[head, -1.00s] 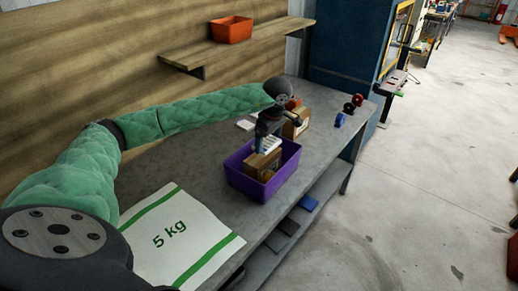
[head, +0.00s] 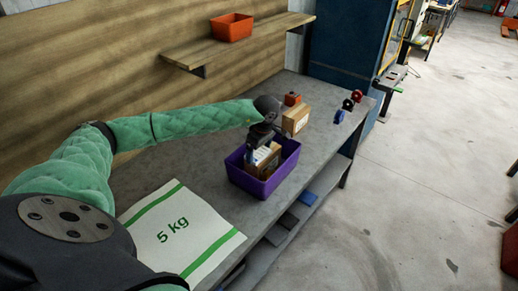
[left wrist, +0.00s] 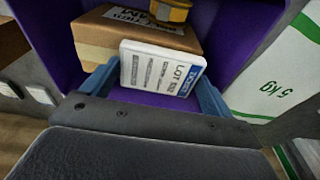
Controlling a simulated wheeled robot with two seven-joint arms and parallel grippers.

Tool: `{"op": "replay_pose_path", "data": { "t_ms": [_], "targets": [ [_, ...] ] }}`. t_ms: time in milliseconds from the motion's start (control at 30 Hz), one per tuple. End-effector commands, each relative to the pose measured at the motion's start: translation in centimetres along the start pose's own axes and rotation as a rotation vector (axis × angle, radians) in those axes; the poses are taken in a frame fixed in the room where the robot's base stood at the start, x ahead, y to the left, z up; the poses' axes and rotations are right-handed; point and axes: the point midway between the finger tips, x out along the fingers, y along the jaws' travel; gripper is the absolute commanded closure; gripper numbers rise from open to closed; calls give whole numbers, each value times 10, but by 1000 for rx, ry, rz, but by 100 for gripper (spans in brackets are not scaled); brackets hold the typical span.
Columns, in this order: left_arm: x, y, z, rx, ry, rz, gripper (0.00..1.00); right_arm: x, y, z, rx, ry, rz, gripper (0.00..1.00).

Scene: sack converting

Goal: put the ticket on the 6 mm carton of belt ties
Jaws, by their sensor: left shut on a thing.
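My left gripper (head: 254,148) reaches down into the purple bin (head: 262,190) on the bench. It is shut on the ticket (left wrist: 160,70), a white card with a blue end band and "LOT" print, between its blue fingers. The ticket also shows in the head view (head: 261,155). A brown carton (left wrist: 95,38) stands in the bin just beyond the ticket. Its printed label shows upside down and partly covered, so I cannot read the size for sure. I cannot tell whether ticket and carton touch. My right gripper is not in view.
A yellow-brown round thing (left wrist: 171,9) is by the carton. Another brown carton (head: 296,120) and an orange item (head: 292,99) stand behind the bin. Red, black and blue rolls (head: 348,104) lie at the bench's far end. A "5 kg" sack (head: 182,232) lies flat at the front.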

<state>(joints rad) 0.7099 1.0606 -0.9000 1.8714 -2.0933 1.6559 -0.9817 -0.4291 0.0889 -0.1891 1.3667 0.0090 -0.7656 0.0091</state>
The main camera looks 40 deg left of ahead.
Motion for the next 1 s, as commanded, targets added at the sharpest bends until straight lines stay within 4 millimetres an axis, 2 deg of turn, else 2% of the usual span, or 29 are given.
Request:
{"op": "replay_pose_path", "data": {
  "t_ms": [333, 367, 400, 433, 800, 933, 1000],
  "targets": [
    [2, 0, 0, 0, 0, 0, 36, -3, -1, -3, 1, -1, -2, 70],
    [2, 0, 0, 0, 0, 0, 10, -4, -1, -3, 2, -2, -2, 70],
    [1, 0, 0, 0, 0, 0, 2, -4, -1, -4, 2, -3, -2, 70],
    [1, 0, 0, 0, 0, 0, 0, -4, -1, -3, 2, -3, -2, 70],
    [-1, 0, 0, 0, 0, 0, 0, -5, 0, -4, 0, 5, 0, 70],
    [-6, 1, 0, 0, 0, 2, 0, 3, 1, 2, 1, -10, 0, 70],
    [-12, 1, 0, -1, 1, 2, 0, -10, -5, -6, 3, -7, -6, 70]
  ]
}}
